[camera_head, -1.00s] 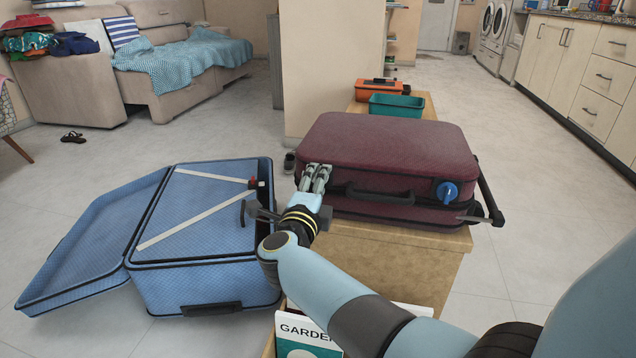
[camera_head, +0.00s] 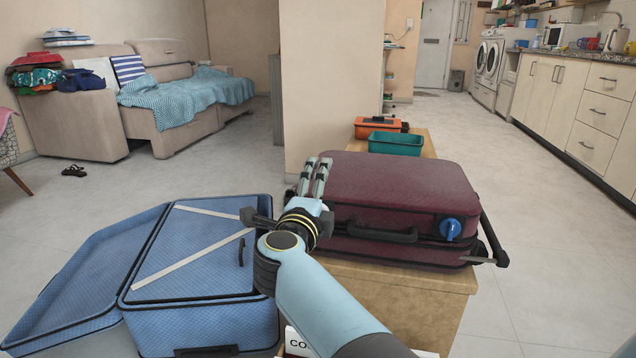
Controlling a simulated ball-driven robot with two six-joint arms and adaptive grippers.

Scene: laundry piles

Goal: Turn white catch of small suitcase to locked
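A maroon suitcase (camera_head: 400,180) lies shut and flat on a wooden bench (camera_head: 395,290). A round blue catch (camera_head: 450,229) sits on the right of its front side, and a dark handle (camera_head: 382,233) in the middle. I see no white catch; the front left of the case is partly hidden behind my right gripper. My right gripper (camera_head: 316,165) is at the case's left end, with its two fingers pointing up and away, close together. Whether they are open or shut, or touch the case, is unclear. My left gripper is out of view.
A larger blue suitcase (camera_head: 195,319) stands open to the left, its lid (camera_head: 85,275) spread further left. An orange toolbox (camera_head: 377,127) and a green bin (camera_head: 396,143) sit behind the maroon case. The floor right of the bench is clear.

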